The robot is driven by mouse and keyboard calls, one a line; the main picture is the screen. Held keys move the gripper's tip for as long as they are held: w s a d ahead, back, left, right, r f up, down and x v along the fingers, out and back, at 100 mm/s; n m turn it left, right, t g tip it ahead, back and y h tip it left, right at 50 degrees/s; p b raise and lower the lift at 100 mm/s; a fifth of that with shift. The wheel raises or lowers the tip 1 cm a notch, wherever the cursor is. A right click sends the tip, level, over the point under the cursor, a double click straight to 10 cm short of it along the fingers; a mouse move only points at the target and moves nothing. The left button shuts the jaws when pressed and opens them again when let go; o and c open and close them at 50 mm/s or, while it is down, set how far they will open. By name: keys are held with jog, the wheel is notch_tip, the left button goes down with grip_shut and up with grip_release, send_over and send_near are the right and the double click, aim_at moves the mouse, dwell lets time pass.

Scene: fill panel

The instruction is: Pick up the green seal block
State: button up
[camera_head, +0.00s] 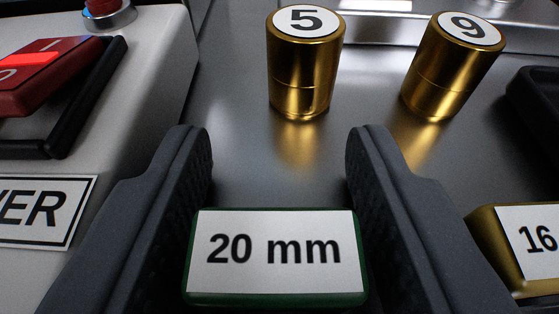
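The green seal block (276,298) is at the bottom middle of the view, with a white "20 mm" label facing up. Only a thin green rim shows around the label. My gripper (279,160) has its two dark fingers apart, one on each side of the block. No clear gap shows between the block and the finger pads, but I cannot tell whether the pads press on it. The block's lower part is hidden, so I cannot tell whether it rests on the panel.
Gold cylinders marked 5 (303,65) and 9 (452,68) stand beyond my fingertips on the metal panel (235,75). A gold block marked 16 (490,245) is at right. A white box with a red switch (45,75) is at left. The panel between the fingertips is clear.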

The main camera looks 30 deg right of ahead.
jog(key=shift+w, duration=0.1)
jog(key=c, duration=0.7)
jog(key=shift+r, duration=0.1)
